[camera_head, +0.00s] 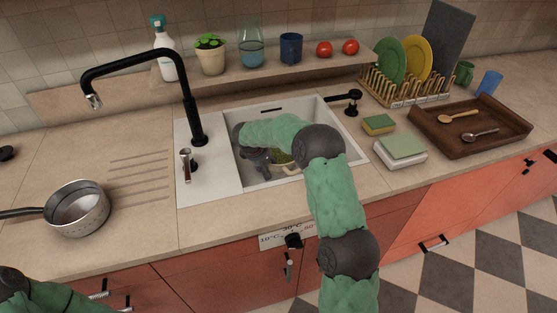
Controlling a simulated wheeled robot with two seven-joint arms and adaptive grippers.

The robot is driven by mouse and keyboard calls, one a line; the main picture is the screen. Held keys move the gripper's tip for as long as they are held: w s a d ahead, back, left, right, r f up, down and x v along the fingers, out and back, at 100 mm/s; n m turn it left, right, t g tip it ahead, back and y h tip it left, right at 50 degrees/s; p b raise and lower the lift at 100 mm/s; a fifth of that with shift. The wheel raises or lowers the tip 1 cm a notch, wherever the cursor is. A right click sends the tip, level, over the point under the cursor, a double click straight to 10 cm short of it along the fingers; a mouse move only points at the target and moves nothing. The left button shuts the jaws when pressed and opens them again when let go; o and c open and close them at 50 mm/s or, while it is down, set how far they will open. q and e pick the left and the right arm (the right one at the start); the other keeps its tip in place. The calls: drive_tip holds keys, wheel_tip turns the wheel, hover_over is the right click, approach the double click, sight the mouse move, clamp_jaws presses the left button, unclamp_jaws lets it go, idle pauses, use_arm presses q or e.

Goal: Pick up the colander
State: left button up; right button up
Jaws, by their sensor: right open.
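A metal vessel (92,217) with a long dark handle stands on the left counter. Small dots on its side look like holes, so it may be the colander. My right arm reaches into the white sink (229,179). My right gripper (262,163) is open low in the basin, partly hidden by its own arm. Beside it in the basin is a yellowish, pale-rimmed item (288,168), mostly hidden; I cannot tell what it is, or whether the gripper touches it. Of my left arm only a piece shows at the bottom left; its gripper is out of frame.
A black tap (192,110) arches left of the basin. A shelf behind holds a spray bottle (165,50), a plant (210,55), a glass vase (251,55), a blue cup (291,48) and tomatoes. Sponges (401,146), a dish rack (405,95) and a wooden tray (470,145) stand right.

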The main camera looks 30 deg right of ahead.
drive_tip(key=shift+d+f, duration=0.15)
drive_tip(key=shift+f, duration=0.05)
drive_tip(key=shift+r, duration=0.1)
clamp_jaws()
drive_tip(key=shift+w+r, duration=0.1)
